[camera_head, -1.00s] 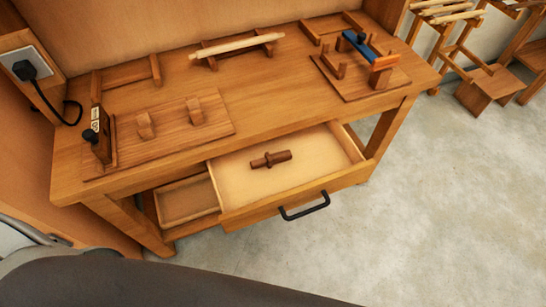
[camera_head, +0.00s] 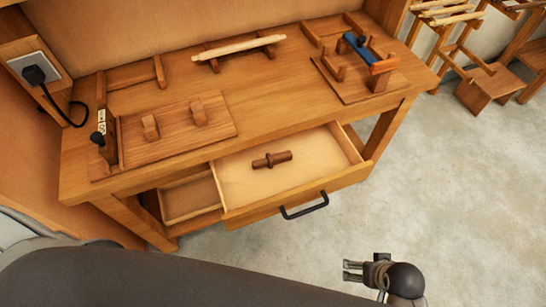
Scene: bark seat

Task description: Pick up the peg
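The peg (camera_head: 271,160) is a short dark-brown turned wooden piece with a thicker collar in the middle. It lies on its side on the pale floor of the open drawer (camera_head: 235,217) of the workbench. My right gripper (camera_head: 347,271) shows at the bottom right, over the concrete floor in the picture. Its two fingers point left and stand apart with nothing between them. It is well away from the peg, below and to the right of the drawer in the picture. My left gripper is not in view.
The drawer has a black handle (camera_head: 305,207) in front. A smaller open compartment (camera_head: 189,198) is left of it. The benchtop (camera_head: 258,110) holds wooden jigs, a pale rod (camera_head: 239,46) and a blue-topped tool (camera_head: 357,48).

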